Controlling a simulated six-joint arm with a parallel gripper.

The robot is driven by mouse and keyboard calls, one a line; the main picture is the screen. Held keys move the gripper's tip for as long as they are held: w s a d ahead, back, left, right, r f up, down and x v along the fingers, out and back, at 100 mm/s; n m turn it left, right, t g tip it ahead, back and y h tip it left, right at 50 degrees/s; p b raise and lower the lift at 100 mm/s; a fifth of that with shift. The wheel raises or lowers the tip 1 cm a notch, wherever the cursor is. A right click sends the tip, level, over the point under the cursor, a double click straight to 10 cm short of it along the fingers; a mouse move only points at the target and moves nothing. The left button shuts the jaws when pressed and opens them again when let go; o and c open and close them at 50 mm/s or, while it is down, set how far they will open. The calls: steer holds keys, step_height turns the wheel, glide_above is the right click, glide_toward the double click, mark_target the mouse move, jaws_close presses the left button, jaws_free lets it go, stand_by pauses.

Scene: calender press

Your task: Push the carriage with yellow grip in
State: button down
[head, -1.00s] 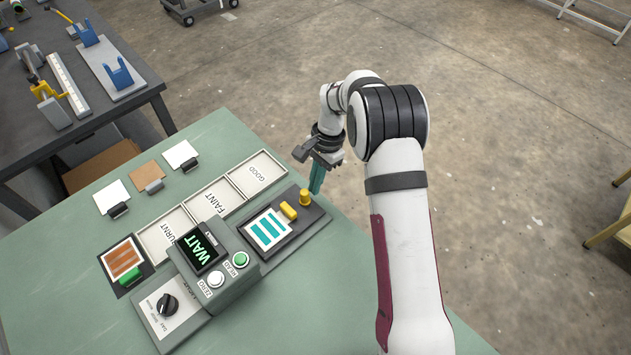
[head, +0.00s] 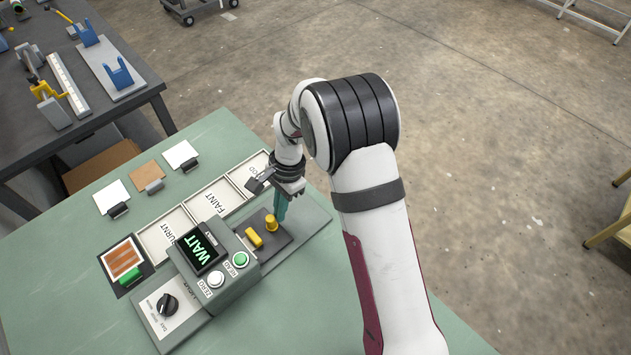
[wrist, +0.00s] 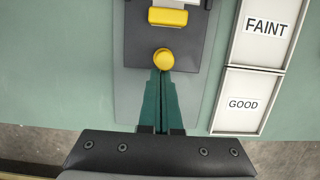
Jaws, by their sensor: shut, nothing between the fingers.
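The dark carriage (head: 284,241) with its yellow grip (head: 254,239) and a round yellow knob (head: 272,222) lies on a grey track, partly inside the grey press unit (head: 222,270). The press display reads WAIT. My gripper (head: 280,212) is shut and empty, its teal fingers pointing down at the carriage's outer end by the knob. In the wrist view the fingertips (wrist: 161,74) meet the near side of the knob (wrist: 163,59), apparently touching it. The yellow grip (wrist: 168,17) lies just beyond. The striped card on the carriage is mostly hidden under the press.
Trays labelled BURNT, FAINT (head: 211,203) and GOOD stand behind the press; my arm partly covers GOOD, which shows in the wrist view (wrist: 242,103). The green table's front (head: 70,320) is clear.

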steer(key=shift+s+a, duration=0.15)
steer(key=w+d, duration=0.3)
steer(key=shift+w+d+r, duration=0.15)
steer(key=shift+w+r, duration=0.1)
steer(key=shift+r, duration=0.05)
steer(key=v, duration=0.9)
steer(key=s+d+r+n, duration=0.1)
steer(key=s+d+r, duration=0.4)
steer(key=s+r, duration=0.25)
steer(key=s+d+n+t, duration=0.1)
steer(key=s+d, duration=0.2)
steer(key=s, duration=0.7)
steer(key=s+d+r+n, duration=0.1)
steer(key=s+d, duration=0.2)
steer(key=s, duration=0.8)
steer(key=shift+d+t, duration=0.2)
steer(key=shift+t, duration=0.2)
